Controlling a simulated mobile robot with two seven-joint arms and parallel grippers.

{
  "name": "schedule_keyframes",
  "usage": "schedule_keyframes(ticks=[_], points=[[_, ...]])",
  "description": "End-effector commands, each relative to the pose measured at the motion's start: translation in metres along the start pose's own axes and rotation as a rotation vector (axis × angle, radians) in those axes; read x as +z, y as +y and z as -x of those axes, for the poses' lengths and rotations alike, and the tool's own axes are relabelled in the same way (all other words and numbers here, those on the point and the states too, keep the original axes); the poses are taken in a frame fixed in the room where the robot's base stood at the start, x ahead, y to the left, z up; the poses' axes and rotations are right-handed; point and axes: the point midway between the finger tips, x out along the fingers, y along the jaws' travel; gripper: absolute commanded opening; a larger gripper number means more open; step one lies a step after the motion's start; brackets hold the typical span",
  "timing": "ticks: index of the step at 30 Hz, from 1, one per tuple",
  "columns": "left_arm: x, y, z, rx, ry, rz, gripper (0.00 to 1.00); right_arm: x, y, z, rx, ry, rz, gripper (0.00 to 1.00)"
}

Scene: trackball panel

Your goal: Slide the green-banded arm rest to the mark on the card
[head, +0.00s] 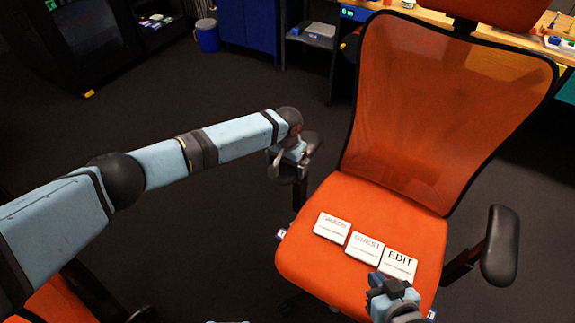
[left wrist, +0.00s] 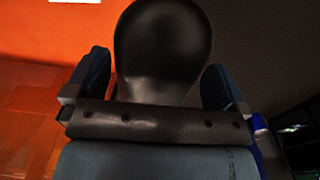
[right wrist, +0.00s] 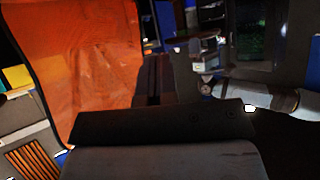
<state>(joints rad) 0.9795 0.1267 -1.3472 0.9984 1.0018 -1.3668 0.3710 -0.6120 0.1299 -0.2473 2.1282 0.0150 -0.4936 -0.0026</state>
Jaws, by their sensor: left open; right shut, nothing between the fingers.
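An orange office chair has two dark arm rests. The one on the left (head: 312,145) is partly hidden by my left gripper (head: 287,160); no green band shows on either. In the left wrist view my left fingers are spread on both sides of a dark, rounded pad (left wrist: 162,50), with no clear contact visible. The other arm rest (head: 500,245) stands free at the right. Three white cards lie on the seat: one at left (head: 331,226), one in the middle (head: 364,246) and one reading EDIT (head: 399,264). My right gripper (head: 388,285) is shut and empty by the EDIT card.
The chair's mesh back (head: 440,110) rises behind the orange seat (head: 345,195). A wooden workbench (head: 425,15) stands behind it. A blue bin (head: 207,36) and blue cabinet (head: 247,25) are at the back. Another orange seat (head: 55,300) is at the lower left. Dark floor lies open between.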

Motion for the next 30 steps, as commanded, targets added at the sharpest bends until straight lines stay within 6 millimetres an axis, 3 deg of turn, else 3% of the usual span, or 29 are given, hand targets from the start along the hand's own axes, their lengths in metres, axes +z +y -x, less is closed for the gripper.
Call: schedule_keyframes(ticks=[8,11,15,20,27,30], points=[[0.0,0.0,-0.002,0.0,0.0,0.0,1.0,0.001,0.0,0.0,0.0,-0.002,0.001,0.0],[0.0,0.0,-0.002,0.0,0.0,0.0,0.82,0.002,0.0,-0.001,-0.001,-0.004,0.001,0.0],[0.0,0.0,-0.002,0.0,0.0,0.0,0.49,0.004,0.0,-0.001,-0.001,-0.007,0.001,0.0],[0.0,0.0,0.004,0.001,-0.001,0.0,0.49,0.0,-0.001,0.002,-0.001,-0.009,-0.001,0.0],[0.0,0.001,0.031,0.002,-0.001,0.001,0.49,-0.011,0.0,0.012,-0.001,-0.031,-0.017,0.0],[0.0,0.001,0.034,0.0,0.0,0.0,0.48,-0.008,0.0,0.012,0.001,-0.042,-0.024,0.0]])
